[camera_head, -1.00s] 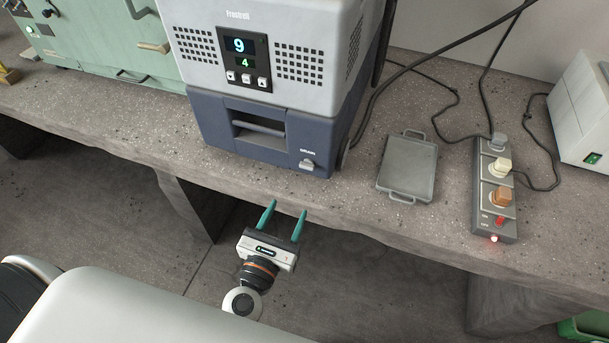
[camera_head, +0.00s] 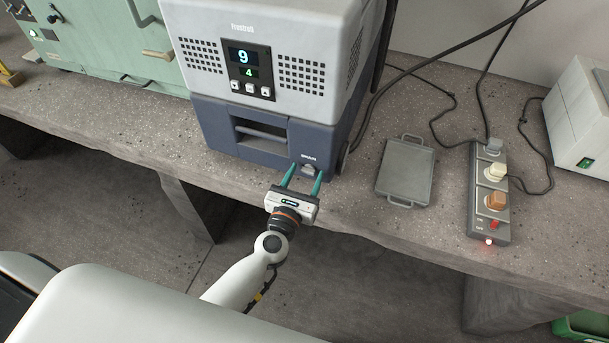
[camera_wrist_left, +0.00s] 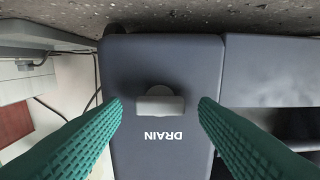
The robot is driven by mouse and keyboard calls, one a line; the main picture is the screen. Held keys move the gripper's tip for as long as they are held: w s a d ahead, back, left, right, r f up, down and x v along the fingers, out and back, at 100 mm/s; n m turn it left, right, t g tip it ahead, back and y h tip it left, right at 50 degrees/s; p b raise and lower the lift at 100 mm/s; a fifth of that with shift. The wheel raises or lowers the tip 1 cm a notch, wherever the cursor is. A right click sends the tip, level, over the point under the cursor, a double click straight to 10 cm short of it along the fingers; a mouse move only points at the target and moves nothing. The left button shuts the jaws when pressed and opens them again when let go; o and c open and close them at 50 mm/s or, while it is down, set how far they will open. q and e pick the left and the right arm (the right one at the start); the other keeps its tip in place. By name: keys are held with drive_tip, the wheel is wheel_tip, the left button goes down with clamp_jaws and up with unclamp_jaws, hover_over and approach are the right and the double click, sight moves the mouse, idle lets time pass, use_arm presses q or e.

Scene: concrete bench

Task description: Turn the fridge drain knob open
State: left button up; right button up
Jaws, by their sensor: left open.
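The fridge (camera_head: 265,60) is a light grey box with a dark blue lower part, standing on the bench. Its display reads 9 and 4. The drain knob (camera_head: 308,169) is a small grey knob at the lower right of the blue front, under the word DRAIN. In the left wrist view the knob (camera_wrist_left: 160,102) is a grey bar lying crosswise on the picture, between the two fingers and apart from both. My left gripper (camera_head: 303,181) is open, with teal ribbed fingers pointing at the knob. My right gripper is not in view.
A grey tray (camera_head: 404,188) lies on the bench right of the fridge. A power strip (camera_head: 487,215) with plugs and cables stands farther right. A green cabinet (camera_head: 100,50) is at the left. The bench front edge runs below the fridge.

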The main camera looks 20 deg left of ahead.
use_arm(q)
drive_tip(key=shift+c, duration=0.4)
drive_tip(key=c, duration=0.9)
drive_tip(key=shift+m, duration=0.3)
drive_tip(key=m+p, duration=0.1)
drive_tip(key=m, duration=0.2)
drive_tip(key=shift+d+r, duration=0.1)
drive_tip(key=m+p, duration=0.2)
drive_tip(key=m, duration=0.4)
drive_tip(key=m+p, duration=0.1)
drive_tip(key=m, duration=0.3)
drive_tip(key=shift+d+f+p, duration=0.1)
drive_tip(key=shift+f+p, duration=0.1)
drive_tip(key=shift+p, duration=0.1)
drive_tip(key=shift+f+m+p, duration=0.15)
drive_tip(key=shift+m+p, duration=0.45)
drive_tip(key=shift+m, duration=1.5)
